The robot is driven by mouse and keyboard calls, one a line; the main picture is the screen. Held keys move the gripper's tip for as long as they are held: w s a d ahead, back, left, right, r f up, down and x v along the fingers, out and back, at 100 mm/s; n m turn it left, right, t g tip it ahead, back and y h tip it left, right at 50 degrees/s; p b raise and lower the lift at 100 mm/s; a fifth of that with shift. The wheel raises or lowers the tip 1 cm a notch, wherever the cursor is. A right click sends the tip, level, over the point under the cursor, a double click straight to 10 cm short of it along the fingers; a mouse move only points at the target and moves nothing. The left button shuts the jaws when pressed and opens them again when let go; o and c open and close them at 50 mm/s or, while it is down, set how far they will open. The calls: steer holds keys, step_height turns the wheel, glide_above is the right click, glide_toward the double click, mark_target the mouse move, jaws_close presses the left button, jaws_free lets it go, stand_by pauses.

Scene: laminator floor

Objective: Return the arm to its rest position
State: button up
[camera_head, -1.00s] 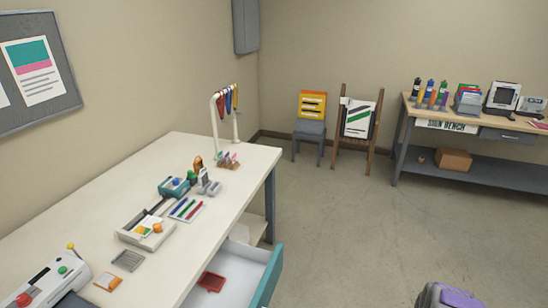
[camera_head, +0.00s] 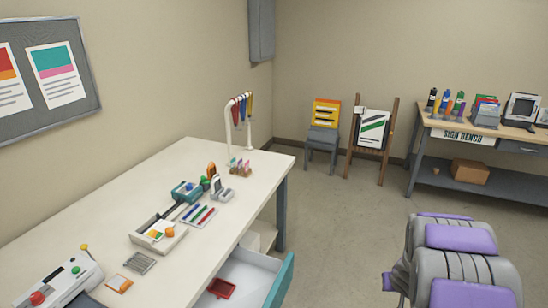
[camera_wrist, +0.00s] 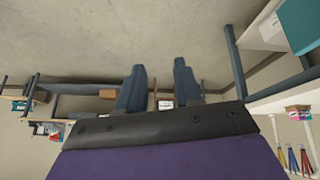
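My arm (camera_head: 455,262), grey with purple pads, shows at the lower right of the head view, over the floor and apart from the white table (camera_head: 120,195). The gripper end is not visible there. In the wrist view, my gripper (camera_wrist: 159,68) has two blue-grey fingers spread apart with a gap between them. The gap looks empty, and nothing touches the fingers. The wrist view is upside down, with the floor at the top and the room's furniture beyond the fingers.
An open drawer (camera_head: 275,278) juts from the white table and holds a red item (camera_head: 222,288). A tray (camera_head: 168,243) and small tools lie on the tabletop. A chair (camera_head: 322,140), an easel (camera_head: 372,130) and a sign bench (camera_head: 470,137) stand behind. The middle floor is clear.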

steer(key=s+a+r+g+h, duration=0.1)
steer(key=s+a+r+g, duration=0.15)
steer(key=s+r, duration=0.45)
steer(key=s+a+r+g+h, duration=0.1)
steer(key=s+a+r, duration=0.2)
steer(key=s+r, duration=0.35)
steer(key=s+a+r+n+g+y, duration=0.1)
steer(key=s+a+r+g+y, duration=0.1)
steer(key=s+a, duration=0.6)
steer(key=s+a+r+n+g+y, duration=0.1)
steer(key=s+a+r+g+y, duration=0.1)
steer(key=s+a, duration=0.7)
steer(key=s+r, duration=0.1)
steer(key=s, duration=0.6)
steer(key=shift+s+a+r, duration=0.15)
steer(key=shift+a+r, duration=0.15)
steer(key=shift+r, duration=0.05)
